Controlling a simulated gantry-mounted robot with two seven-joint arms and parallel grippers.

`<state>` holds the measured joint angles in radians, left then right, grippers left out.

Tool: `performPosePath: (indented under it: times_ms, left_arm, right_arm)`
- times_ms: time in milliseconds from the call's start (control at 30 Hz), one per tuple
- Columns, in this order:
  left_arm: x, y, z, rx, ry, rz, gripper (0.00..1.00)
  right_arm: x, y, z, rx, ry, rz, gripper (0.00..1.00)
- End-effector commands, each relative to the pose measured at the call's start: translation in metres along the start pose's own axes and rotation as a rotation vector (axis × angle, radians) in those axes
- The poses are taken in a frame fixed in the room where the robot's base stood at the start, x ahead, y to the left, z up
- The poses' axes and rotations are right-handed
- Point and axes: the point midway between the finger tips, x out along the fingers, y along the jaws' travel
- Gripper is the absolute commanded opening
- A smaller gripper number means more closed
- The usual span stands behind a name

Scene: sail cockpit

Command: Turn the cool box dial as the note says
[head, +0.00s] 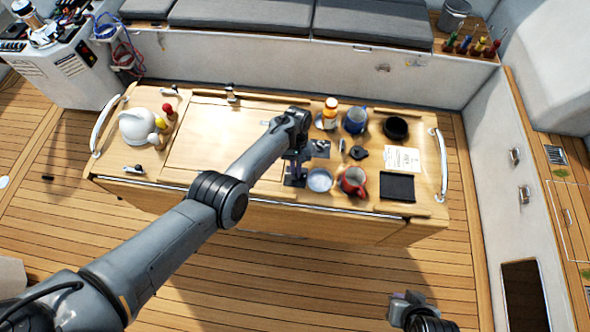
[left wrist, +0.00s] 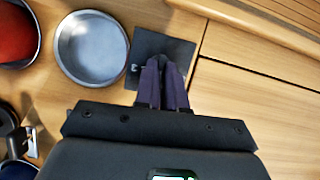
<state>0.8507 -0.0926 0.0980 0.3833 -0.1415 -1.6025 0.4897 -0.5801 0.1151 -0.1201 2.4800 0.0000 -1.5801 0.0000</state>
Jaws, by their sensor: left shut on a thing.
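My left gripper (head: 296,172) reaches down over the front middle of the wooden table. In the left wrist view its dark fingers (left wrist: 165,82) are together over a dark square plate (left wrist: 151,45) with a small white "3" on it. The fingers are shut on the dial, which they hide, so its pointer cannot be read. The note (head: 402,158) is a white sheet on the right of the table; its writing is too small to read. My right gripper (head: 408,303) is low at the bottom edge of the head view, away from the table; its fingers are unclear.
A metal bowl (head: 319,180) sits close beside the plate, then a red mug (head: 353,181). A blue mug (head: 355,121), a jar (head: 330,108), a black bowl (head: 396,128) and a black tray (head: 397,186) stand around. A white kettle (head: 137,126) is at left.

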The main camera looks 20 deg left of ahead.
Motion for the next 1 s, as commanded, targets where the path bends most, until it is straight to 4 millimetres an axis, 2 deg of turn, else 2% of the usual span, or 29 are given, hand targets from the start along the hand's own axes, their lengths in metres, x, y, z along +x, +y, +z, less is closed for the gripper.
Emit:
performPosePath:
  times_ms: [100, 467, 1000]
  left_arm:
    - [0.003, 0.001, -0.001, 0.104, 0.001, -0.044, 0.0]
    - [0.002, 0.005, 0.001, 0.42, 0.001, -0.175, 0.0]
    - [0.001, 0.009, 0.005, 0.892, 0.002, -0.371, 0.0]
  right_arm:
    - [0.007, 0.0, 0.002, -0.002, 0.0, 0.001, 0.0]
    - [0.013, 0.002, 0.005, -0.009, -0.001, 0.007, 0.0]
    - [0.002, 0.001, 0.001, -0.004, 0.0, 0.003, 0.0]
